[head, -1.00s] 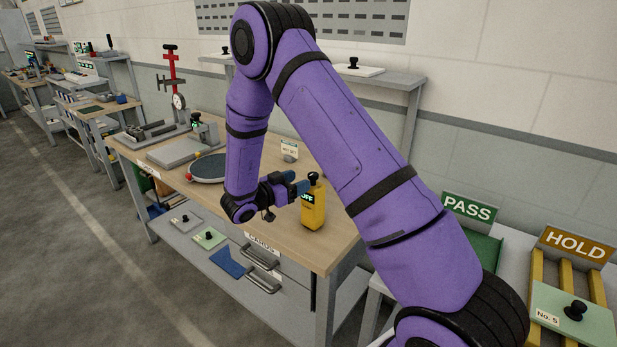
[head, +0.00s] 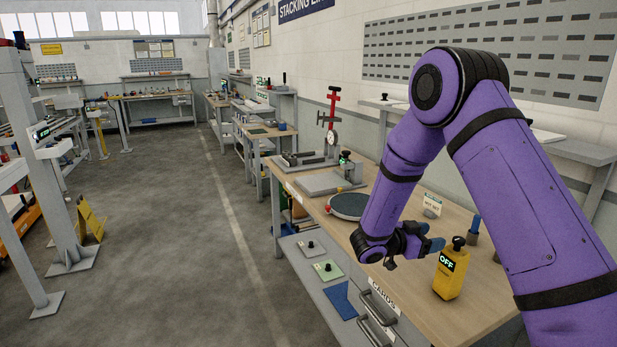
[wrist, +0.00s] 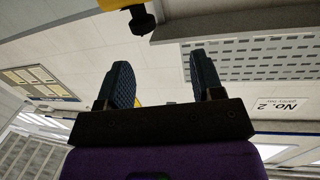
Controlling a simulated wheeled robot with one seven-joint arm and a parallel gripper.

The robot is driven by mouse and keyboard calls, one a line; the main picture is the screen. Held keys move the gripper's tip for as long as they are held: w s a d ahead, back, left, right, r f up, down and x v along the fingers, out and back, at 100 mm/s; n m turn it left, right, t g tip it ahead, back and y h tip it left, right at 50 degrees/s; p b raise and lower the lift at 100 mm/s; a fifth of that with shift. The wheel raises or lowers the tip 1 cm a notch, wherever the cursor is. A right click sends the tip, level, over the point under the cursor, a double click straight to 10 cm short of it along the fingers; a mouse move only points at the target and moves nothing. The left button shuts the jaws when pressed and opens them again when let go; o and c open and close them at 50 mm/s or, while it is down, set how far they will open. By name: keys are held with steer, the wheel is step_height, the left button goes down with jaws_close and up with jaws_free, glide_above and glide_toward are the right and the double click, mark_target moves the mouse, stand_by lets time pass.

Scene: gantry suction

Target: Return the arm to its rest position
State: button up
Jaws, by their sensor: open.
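My purple arm (head: 535,220) is raised and bent at the elbow over the workbench, with the forearm hanging down. My gripper (head: 436,238) is over the bench top, close to the left of the yellow device (head: 450,274) with the "OFF" display. In the wrist view my gripper (wrist: 166,82) has its two blue fingertips well apart, with nothing held between them. The yellow device stands upright on the bench and appears apart from the fingers.
The wooden workbench (head: 470,314) holds a round dark plate (head: 347,206), a red-posted gauge stand (head: 332,118) and a small sign (head: 432,204). Plates lie on its lower shelf (head: 310,272). A yellow floor sign (head: 90,220) stands left. The aisle floor (head: 180,240) is clear.

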steer(key=w+a+r+n+t+y, duration=0.2)
steer(key=r+t+y, duration=0.2)
steer(key=r, duration=0.3)
steer(key=w+a+r+n+t+y, duration=0.1)
steer(key=w+r+n+t+y, duration=0.1)
steer(key=r+t+y, duration=0.35)
steer(key=s+a+r+n+y, duration=0.3)
steer(key=s+r+n+y, duration=0.1)
steer(key=s+r, duration=0.25)
steer(key=s+a+r+n+y, duration=0.3)
steer(key=s+a+r+y, duration=0.15)
steer(key=r, duration=0.25)
steer(key=s+d+n+g, duration=0.2)
steer(key=s+g, duration=0.1)
steer(key=s, duration=1.1)
steer(key=s+d+f+n+g+h, duration=0.1)
steer(key=s+d+n+g, duration=0.1)
steer(key=s, duration=1.1)
steer(key=shift+s+d+f+n+g, duration=0.15)
steer(key=shift+s+n+g, duration=0.2)
steer(key=shift+n+g, duration=0.6)
steer(key=shift+m, duration=0.25)
